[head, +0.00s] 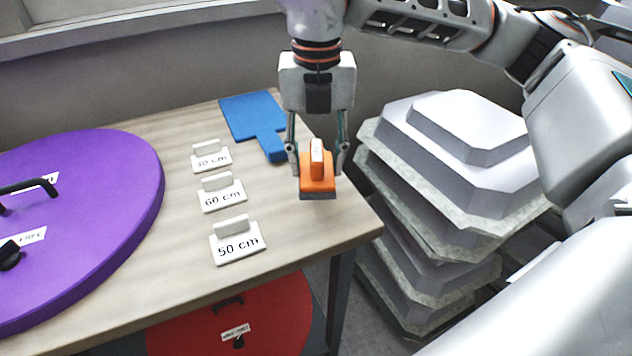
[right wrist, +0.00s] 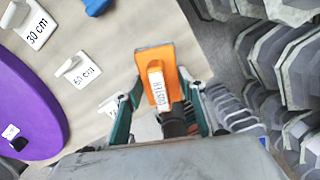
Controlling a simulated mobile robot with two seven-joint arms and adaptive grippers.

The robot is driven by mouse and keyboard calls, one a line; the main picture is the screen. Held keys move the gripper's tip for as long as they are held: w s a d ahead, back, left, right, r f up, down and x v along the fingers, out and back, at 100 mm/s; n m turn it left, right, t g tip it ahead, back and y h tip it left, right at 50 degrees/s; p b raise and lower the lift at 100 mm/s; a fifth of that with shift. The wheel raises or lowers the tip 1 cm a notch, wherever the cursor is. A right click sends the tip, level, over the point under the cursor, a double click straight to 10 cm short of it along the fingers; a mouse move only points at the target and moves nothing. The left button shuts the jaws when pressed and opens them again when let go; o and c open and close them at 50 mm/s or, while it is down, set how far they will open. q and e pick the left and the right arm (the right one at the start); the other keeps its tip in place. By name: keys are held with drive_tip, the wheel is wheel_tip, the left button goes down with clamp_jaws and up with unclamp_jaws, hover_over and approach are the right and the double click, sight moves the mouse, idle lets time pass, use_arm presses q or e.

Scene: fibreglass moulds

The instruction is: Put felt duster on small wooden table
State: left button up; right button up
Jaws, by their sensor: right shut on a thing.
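The felt duster (head: 317,182) is an orange block with a grey felt base and a white-labelled handle. My right gripper (head: 317,158) points down from above and is shut on the duster's handle. In the right wrist view the duster (right wrist: 158,76) sits between the gripper's green-edged fingers (right wrist: 165,108). The wooden table (head: 290,235) has a light wood top, and the duster shows over its right end, near the edge. I cannot tell whether the felt touches the wood. My left gripper is not in view.
A purple disc (head: 85,215) with black handles covers the table's left. White size cards (head: 237,241) stand mid-table, and a blue paddle-shaped piece (head: 255,118) lies at the back. A red disc (head: 275,315) is below. Stacked grey moulds (head: 450,150) stand right of the table.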

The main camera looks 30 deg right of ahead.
sight(316, 150)
drive_tip(key=shift+f, duration=2.8)
drive_tip(key=shift+f, duration=0.2)
drive_tip(key=o, duration=1.1)
drive_tip(key=shift+c, duration=0.2)
drive_tip(key=shift+r, duration=0.1)
wheel_tip(316, 150, up, 12)
drive_tip(key=shift+r, duration=0.15)
